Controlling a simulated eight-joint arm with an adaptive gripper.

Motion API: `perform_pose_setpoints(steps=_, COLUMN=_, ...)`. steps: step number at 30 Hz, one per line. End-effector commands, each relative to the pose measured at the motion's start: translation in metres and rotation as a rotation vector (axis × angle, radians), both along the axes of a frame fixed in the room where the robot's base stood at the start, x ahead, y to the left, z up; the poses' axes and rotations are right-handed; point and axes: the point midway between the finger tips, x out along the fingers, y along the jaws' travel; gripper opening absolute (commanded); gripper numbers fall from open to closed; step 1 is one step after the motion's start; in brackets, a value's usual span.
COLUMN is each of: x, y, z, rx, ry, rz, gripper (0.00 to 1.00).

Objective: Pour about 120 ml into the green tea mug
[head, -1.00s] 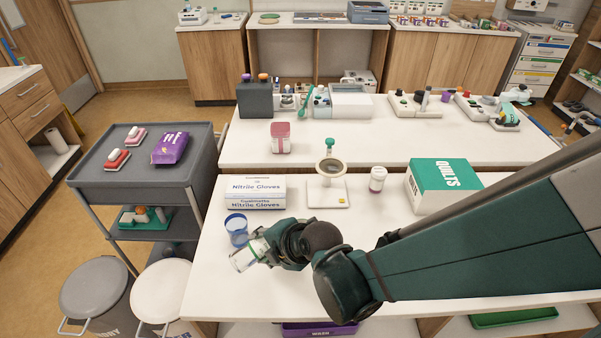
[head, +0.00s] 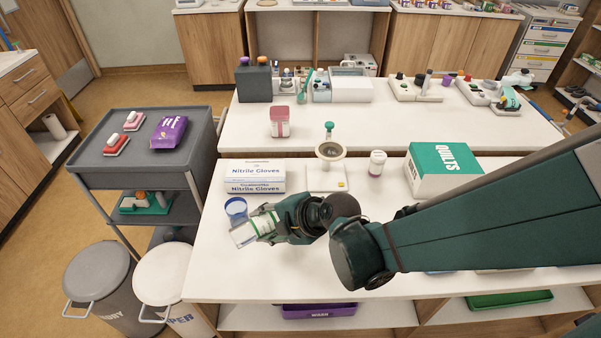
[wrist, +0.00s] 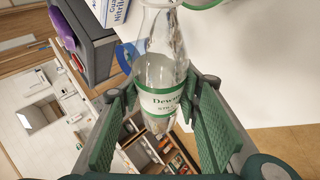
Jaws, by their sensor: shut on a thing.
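My gripper (wrist: 155,105) is shut on a clear glass bottle (wrist: 165,65) with a white and green label reading "Dew...". In the head view the bottle (head: 243,235) is held at the left end of the near table, in front of a blue cup (head: 236,207). The bottle overlaps the cup in the picture; I cannot tell whether they touch. The liquid level is unclear. I cannot make out a green mug for certain. A green curved edge (wrist: 203,3) is cut off at the top of the wrist view.
Glove boxes (head: 255,178) stand behind the cup. A white stand with a round top (head: 330,151), a small jar (head: 377,163) and a green and white Quilts box (head: 443,168) stand to the right. A grey cart (head: 90,165) and bins (head: 100,285) are left of the table.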

Motion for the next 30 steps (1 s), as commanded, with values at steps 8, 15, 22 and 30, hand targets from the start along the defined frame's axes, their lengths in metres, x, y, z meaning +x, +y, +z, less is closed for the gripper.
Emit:
perform_pose_setpoints(steps=8, x=0.0000, y=0.0003, z=0.0042, rx=0.031, ry=0.018, rz=-0.001, gripper=0.18)
perform_pose_setpoints(steps=15, x=-0.0030, y=0.0034, z=0.0062, rx=0.046, ry=0.028, rz=-0.001, gripper=0.18)
perform_pose_setpoints(steps=22, x=-0.0052, y=0.0065, z=0.0073, rx=0.053, ry=0.031, rz=0.001, gripper=0.18)
perform_pose_setpoints(steps=30, x=-0.0056, y=0.0073, z=0.0082, rx=0.059, ry=0.035, rz=0.000, gripper=0.18)
